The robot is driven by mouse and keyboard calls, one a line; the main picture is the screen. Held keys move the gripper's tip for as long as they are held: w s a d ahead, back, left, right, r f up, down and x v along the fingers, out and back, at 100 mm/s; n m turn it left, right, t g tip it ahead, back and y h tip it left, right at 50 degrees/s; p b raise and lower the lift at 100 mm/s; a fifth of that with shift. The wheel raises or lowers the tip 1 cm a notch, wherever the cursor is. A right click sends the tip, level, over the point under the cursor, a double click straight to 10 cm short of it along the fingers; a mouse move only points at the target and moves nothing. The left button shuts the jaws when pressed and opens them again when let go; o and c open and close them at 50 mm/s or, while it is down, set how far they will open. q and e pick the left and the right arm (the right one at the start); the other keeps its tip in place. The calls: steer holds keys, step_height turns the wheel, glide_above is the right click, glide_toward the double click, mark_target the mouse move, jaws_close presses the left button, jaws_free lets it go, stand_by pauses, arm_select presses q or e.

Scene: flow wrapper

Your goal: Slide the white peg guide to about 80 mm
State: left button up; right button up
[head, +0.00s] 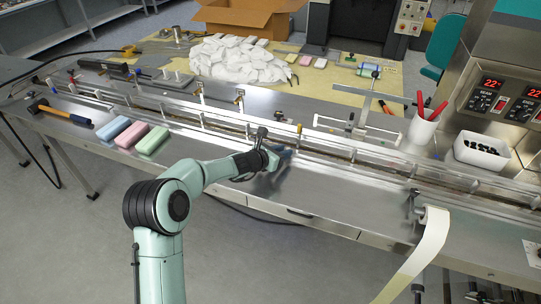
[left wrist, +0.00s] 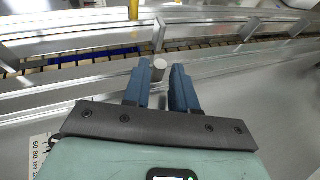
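My left gripper (head: 280,157) is over the near side of the long metal channel (head: 229,127) in the head view. In the left wrist view its two blue fingers (left wrist: 161,80) stand apart. A short whitish peg (left wrist: 159,66) shows between and just beyond the fingertips, with no clear contact on either finger. I take it for the white peg of the guide; in the head view the gripper hides it. A scale (left wrist: 40,153) with printed numbers, among them 60 and 80, is partly covered by the gripper body. No pointer can be read against it. My right gripper is not in view.
A yellow peg (left wrist: 134,9) stands farther back beyond the rail. Blue, pink and green blocks (head: 153,140) lie left on the table.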

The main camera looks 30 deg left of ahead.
arm_select(q)
steer(key=v, duration=1.2)
steer(key=shift+s+b, duration=0.2)
steer(key=shift+b, duration=0.1)
